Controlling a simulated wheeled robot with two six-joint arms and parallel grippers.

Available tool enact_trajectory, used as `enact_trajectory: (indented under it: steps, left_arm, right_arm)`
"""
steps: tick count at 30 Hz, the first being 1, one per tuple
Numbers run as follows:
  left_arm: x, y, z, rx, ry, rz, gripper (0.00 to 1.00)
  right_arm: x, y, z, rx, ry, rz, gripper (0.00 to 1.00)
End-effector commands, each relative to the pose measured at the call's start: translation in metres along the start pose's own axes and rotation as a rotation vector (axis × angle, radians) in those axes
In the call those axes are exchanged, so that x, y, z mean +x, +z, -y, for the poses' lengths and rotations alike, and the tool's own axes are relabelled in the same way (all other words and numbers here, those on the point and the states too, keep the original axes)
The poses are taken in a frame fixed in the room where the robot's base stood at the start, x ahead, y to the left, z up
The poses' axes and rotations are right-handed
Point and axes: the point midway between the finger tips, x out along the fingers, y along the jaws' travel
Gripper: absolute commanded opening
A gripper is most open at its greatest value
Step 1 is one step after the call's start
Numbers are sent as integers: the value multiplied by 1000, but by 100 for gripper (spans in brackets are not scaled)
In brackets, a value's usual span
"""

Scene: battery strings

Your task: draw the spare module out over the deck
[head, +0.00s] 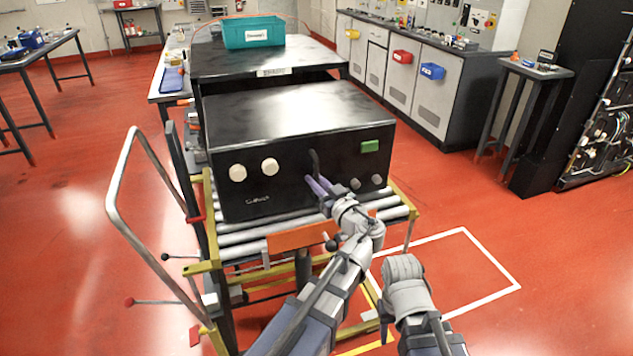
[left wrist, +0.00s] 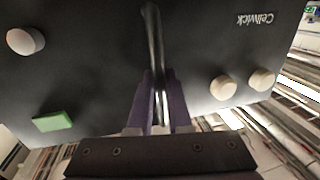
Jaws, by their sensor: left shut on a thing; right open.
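The spare module, a black box (head: 290,120) marked Cellwick, sits on the rollers of the cart's deck (head: 240,238), in front of the dark opening of a black cabinet (head: 250,62). Most of its top shows; I cannot tell whether its rear end is still inside. Its front has cream knobs, a green block and a dark upright handle (head: 315,163), which also shows in the left wrist view (left wrist: 153,45). My left gripper (head: 318,187), with purple fingers (left wrist: 160,100), is shut on this handle. My right arm is folded at the lower right; its fingers are hidden.
An orange plate (head: 300,237) is at the deck's front edge. A grey tubular handle (head: 117,190) stands left of the cart. A teal bin (head: 254,33) rests on the cabinet. Red floor is open on both sides, with a white outlined area (head: 465,270) at right.

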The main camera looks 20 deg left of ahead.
Motion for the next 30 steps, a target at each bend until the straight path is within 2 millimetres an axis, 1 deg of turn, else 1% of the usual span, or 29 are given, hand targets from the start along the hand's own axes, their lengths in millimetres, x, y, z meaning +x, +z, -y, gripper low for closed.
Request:
enact_trajectory:
  steps: [11, 16, 22, 23, 30]
  left_arm:
    - [-1, 0, 0, 0, 0, 0, 0]
    - [-15, 0, 3, -1, 2, 1, 0]
    - [-14, 0, 3, 0, 0, 1, 0]
    - [-14, 0, 3, 0, 0, 0, 19]
    - [-13, 0, 3, 0, 0, 0, 46]
  right_arm:
    - [0, 0, 0, 0, 0, 0, 50]
    - [0, 0, 0, 0, 0, 0, 50]
    - [0, 0, 0, 0, 0, 0, 50]
    - [0, 0, 0, 0, 0, 0, 50]
    - [0, 0, 0, 0, 0, 0, 50]
